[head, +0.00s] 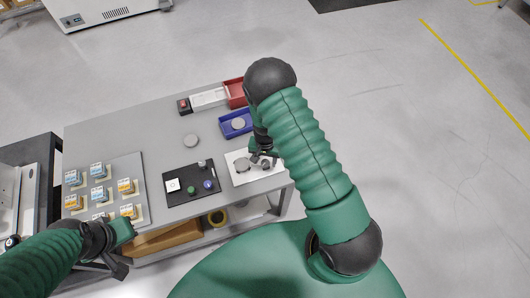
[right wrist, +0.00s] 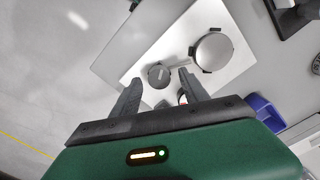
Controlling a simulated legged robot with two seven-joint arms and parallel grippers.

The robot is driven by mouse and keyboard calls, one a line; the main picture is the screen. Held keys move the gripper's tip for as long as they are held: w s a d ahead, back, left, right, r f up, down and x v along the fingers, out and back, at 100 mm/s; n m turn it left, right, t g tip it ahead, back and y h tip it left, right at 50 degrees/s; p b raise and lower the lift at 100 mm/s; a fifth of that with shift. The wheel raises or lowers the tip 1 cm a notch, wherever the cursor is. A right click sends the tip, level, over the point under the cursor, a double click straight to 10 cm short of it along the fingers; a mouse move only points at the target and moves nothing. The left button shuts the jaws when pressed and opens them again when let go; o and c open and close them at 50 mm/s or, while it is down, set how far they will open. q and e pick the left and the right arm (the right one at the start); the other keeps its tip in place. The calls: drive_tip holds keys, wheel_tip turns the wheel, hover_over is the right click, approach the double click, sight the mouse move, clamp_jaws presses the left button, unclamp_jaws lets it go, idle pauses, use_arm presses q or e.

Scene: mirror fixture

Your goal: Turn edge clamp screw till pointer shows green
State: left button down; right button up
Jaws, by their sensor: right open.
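The white fixture plate (head: 239,179) lies at the right front of the table and fills the middle of the right wrist view (right wrist: 200,22). On it, a round mirror disc (right wrist: 211,52) sits between small dark edge clamps. A dark round screw knob (right wrist: 159,75) stands beside it, with a pale bar between them. My right gripper (head: 262,157) is open over the plate, its fingertips on either side of the knob; contact cannot be told. A small red patch (right wrist: 183,99) shows by one finger; no green pointer reading is visible. My left gripper (head: 115,240) is at the table's front left, jaws unclear.
A black board (head: 178,201) with knobs lies left of the plate. A blue tray (head: 224,130) with a disc, a red bin (head: 235,90) and a loose grey disc (head: 191,140) are behind. A panel (head: 133,168) with several switch blocks lies left.

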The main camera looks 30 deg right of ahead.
sight(265, 162)
wheel_tip(265, 162, up, 16)
drive_tip(key=b, duration=0.1)
idle(0.5)
